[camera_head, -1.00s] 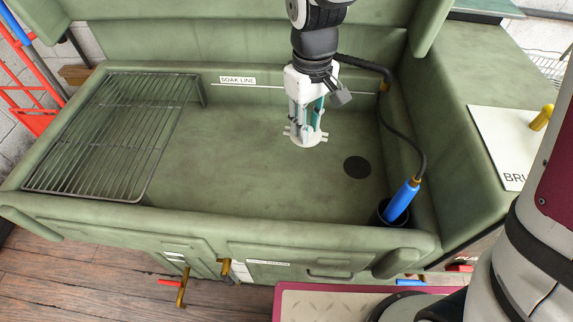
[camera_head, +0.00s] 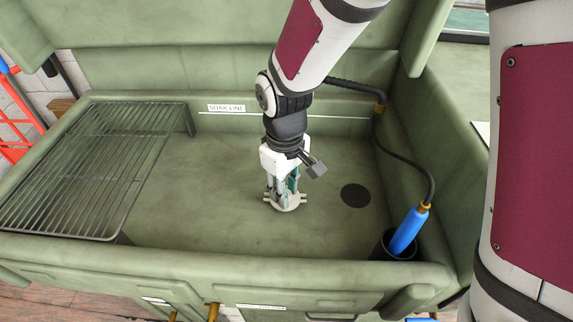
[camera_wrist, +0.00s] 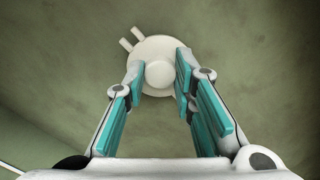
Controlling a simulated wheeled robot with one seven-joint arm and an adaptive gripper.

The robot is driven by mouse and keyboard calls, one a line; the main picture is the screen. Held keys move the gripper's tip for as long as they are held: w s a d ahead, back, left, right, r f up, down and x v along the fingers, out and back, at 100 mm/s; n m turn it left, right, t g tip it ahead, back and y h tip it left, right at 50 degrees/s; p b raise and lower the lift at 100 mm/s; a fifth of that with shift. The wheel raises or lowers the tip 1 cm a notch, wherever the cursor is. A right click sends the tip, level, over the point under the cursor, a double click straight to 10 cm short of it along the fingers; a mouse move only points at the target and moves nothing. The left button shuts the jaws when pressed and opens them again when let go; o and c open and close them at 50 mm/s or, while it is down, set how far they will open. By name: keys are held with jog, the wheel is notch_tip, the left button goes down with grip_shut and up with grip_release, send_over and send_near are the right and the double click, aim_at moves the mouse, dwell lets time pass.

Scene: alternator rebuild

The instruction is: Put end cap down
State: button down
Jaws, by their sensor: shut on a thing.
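The end cap (camera_head: 286,204) is a pale, off-white round part with small lugs at its rim. My gripper (camera_head: 284,188) points down over the green sink basin and is shut on the cap's middle. In the wrist view the cap (camera_wrist: 150,48) shows a round central boss (camera_wrist: 159,74) between the two teal-padded fingers (camera_wrist: 160,82). The cap is low in the basin, near the floor. I cannot tell whether it touches the floor.
A wire rack (camera_head: 95,165) covers the basin's left side. A dark round drain (camera_head: 355,195) lies right of the cap. A blue-handled brush (camera_head: 408,232) on a black hose stands in a cup at the right front. The basin floor (camera_head: 190,200) is clear left of the cap.

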jog(key=shift+f, duration=0.6)
jog(key=shift+f, duration=0.1)
jog(key=c, duration=1.3)
grip_release()
jog(key=shift+c, duration=0.2)
